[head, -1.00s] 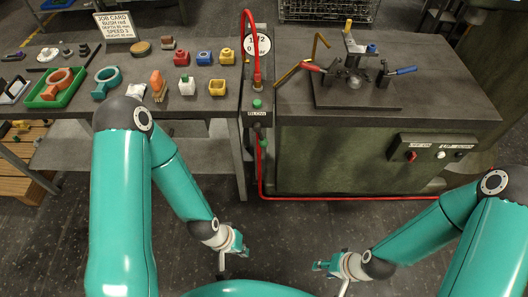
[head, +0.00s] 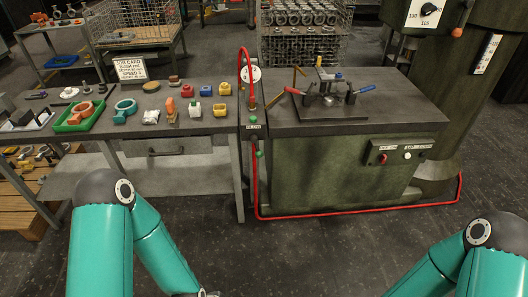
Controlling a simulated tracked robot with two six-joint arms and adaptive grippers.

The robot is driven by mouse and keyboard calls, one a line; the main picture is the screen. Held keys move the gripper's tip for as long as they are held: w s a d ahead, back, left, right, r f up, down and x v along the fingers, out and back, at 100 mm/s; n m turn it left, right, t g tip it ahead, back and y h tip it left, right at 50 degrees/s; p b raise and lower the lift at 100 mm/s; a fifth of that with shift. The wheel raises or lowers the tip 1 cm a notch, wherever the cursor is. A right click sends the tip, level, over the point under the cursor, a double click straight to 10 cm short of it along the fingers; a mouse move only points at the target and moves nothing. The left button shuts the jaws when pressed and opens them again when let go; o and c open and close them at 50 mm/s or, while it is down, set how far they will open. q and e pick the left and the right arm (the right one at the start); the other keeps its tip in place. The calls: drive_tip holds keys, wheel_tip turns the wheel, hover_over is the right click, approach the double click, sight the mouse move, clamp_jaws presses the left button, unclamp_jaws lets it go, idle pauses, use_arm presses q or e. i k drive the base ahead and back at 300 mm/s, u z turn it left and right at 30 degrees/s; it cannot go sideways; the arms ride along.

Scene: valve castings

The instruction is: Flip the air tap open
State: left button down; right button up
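My two teal arms rise at the lower left and lower right, well short of the post. Both grippers are below the lower edge of the head view.
A green-sided bench (head: 430,118) at right carries a clamp fixture (head: 326,88) with red and blue handles. The left bench (head: 215,146) holds a green tray (head: 62,127) and several coloured castings. A red pipe (head: 340,212) runs along the floor. The floor in front is clear.

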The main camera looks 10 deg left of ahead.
sight(259, 153)
drive_tip(key=u, duration=0.25)
drive_tip(key=i, duration=1.95)
drive_tip(key=z, duration=0.75)
drive_tip(key=k, duration=0.7)
drive_tip(key=z, duration=0.25)
drive_tip(key=i, duration=0.8)
drive_tip(key=u, duration=0.1)
